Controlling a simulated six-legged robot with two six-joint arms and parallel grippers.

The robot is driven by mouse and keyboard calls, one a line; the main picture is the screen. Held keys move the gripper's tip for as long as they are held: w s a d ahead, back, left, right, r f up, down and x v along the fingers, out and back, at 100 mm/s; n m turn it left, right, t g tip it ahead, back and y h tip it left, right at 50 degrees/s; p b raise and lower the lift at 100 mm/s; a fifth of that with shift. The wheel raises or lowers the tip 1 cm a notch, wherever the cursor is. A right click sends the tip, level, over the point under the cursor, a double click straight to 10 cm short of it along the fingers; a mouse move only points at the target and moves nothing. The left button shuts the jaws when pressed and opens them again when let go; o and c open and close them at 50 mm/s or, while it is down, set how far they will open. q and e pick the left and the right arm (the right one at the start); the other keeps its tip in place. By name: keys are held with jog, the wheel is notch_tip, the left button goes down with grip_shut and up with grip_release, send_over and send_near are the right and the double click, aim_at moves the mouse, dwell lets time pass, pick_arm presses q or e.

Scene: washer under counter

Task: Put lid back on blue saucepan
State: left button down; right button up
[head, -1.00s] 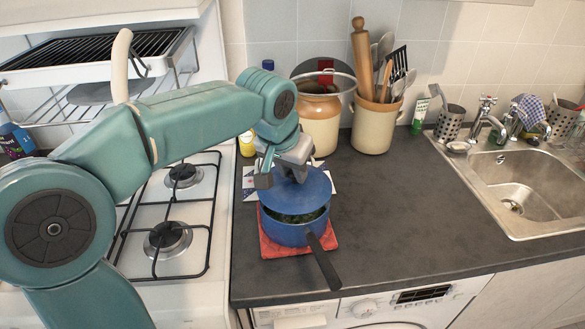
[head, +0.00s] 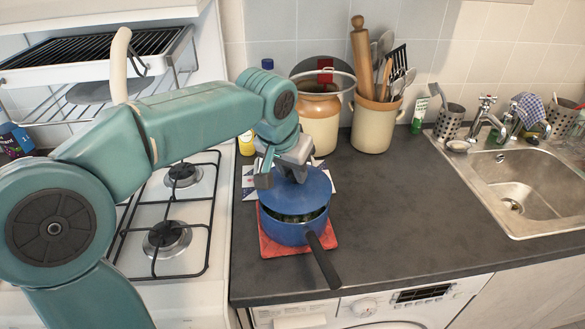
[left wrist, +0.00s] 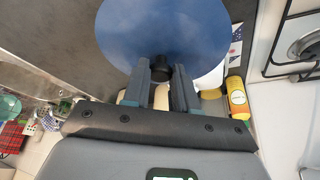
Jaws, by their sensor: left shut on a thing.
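The blue saucepan (head: 285,234) stands on a red mat (head: 329,238) on the dark counter, its dark handle (head: 323,263) pointing toward the front edge. The blue lid (head: 309,190) is over the pan's back part, tilted or set back. A narrow dark gap with green contents shows at the front rim. My left gripper (head: 281,177) is above the lid. In the left wrist view, the gripper (left wrist: 159,80) is shut on the lid's black knob (left wrist: 161,66), and the lid (left wrist: 165,28) fills the top. Whether the back rim touches is hidden. My right gripper is out of view.
A gas hob (head: 165,232) lies left of the pan. Behind are a stoneware jar (head: 320,125), a utensil crock (head: 373,127) and a yellow bottle (head: 246,145). A sink (head: 530,185) is at the right. The counter between pan and sink is clear.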

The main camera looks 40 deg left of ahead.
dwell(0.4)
pick_arm(q)
jog(key=shift+c, duration=1.7)
grip_release()
jog(key=shift+r+p, duration=3.1)
jog(key=shift+r, duration=0.4)
jog(key=shift+c, duration=0.3)
grip_shut()
jog(key=shift+f, duration=0.2)
